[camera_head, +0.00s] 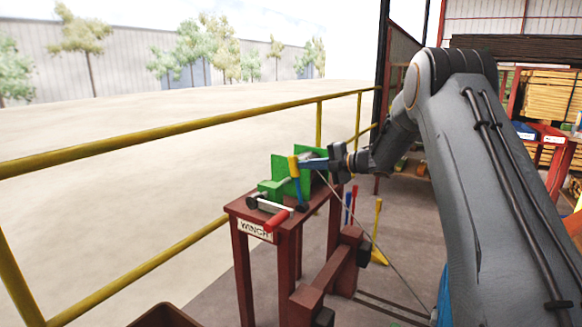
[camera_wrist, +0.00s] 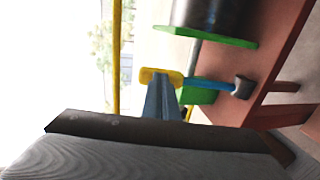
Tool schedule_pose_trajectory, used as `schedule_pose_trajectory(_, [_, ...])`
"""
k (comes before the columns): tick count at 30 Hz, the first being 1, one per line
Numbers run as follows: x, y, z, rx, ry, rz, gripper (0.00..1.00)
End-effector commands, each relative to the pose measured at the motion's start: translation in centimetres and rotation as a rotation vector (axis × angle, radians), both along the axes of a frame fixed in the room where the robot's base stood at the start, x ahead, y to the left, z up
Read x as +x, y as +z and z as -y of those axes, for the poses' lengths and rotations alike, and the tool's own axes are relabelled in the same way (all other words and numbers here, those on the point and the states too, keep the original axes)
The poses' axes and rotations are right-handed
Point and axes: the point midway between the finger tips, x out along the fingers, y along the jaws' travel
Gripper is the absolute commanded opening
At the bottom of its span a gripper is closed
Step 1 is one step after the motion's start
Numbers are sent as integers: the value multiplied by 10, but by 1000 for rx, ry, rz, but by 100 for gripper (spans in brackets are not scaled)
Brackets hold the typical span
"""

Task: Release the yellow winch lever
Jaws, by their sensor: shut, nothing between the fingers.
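The winch lever has a yellow grip (camera_head: 293,167) on a blue arm that runs down to a dark hub on the green winch (camera_head: 272,188). In the wrist view the yellow grip (camera_wrist: 148,76) lies just past my fingertips, and its blue arm (camera_wrist: 208,85) runs right to the dark hub. My gripper (camera_head: 303,163) has blue fingers, is shut and empty, and reaches in from the right at the height of the grip. In the wrist view its closed fingers (camera_wrist: 162,92) overlap the grip's near edge; I cannot tell whether they touch it.
The winch stands on a red-brown table (camera_head: 285,232) with a WINCH sign. A red-handled crank (camera_head: 277,220) sticks out in front. A cable runs from the winch down to the lower right. A yellow railing (camera_head: 150,134) passes behind.

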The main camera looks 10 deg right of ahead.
Motion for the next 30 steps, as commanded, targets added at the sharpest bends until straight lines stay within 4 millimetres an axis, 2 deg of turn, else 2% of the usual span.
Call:
schedule_pose_trajectory(3, [8,2,-4,-57,-6,-41,0])
schedule_pose_trajectory(12, [19,-2,-18,-51,-6,-43,0])
schedule_pose_trajectory(30, [22,-2,-33,-50,4,-39,0])
